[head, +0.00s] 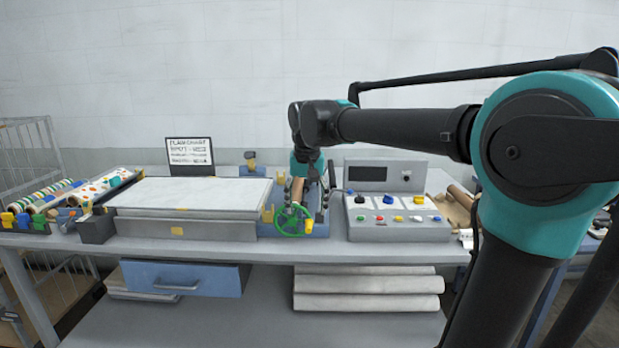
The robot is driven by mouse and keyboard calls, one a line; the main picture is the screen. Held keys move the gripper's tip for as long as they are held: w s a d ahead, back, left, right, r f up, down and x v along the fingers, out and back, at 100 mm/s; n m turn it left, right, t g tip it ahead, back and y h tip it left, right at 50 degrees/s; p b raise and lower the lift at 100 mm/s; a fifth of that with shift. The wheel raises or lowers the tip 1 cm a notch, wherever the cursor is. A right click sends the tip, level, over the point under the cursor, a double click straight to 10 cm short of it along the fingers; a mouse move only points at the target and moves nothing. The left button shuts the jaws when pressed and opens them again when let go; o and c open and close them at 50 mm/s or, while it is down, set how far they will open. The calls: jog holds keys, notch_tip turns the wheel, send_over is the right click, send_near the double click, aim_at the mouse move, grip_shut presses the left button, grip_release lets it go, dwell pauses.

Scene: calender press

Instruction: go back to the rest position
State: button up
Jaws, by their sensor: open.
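My arm reaches in from the right, and its end points down over the press on the table. My gripper (309,182) is at the back of the press, next to a brown roll (297,190) that stands behind a green handwheel (294,220). The gripper is open; its fingertips are small and partly hidden by the press parts. I cannot tell whether the fingers touch anything. The handwheel has a yellow knob (308,226) at its right side.
A flat white bed (190,193) lies left of the press, with a sign (190,151) behind it. A control box (397,218) with coloured buttons stands right. Patterned rolls (45,196) lie far left. A blue drawer (186,279) hangs below, and white rolls (368,284) lie on the lower shelf.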

jog(key=s+d+f+t, duration=0.1)
jog(key=s+d+f, duration=0.7)
jog(key=f, duration=0.5)
jog(key=s+d+f+t, duration=0.1)
jog(key=s+d+f, duration=0.8)
jog(key=d+f, duration=0.3)
jog(key=shift+f, duration=0.65)
jog(key=shift+s, duration=0.1)
jog(key=shift+c, duration=0.4)
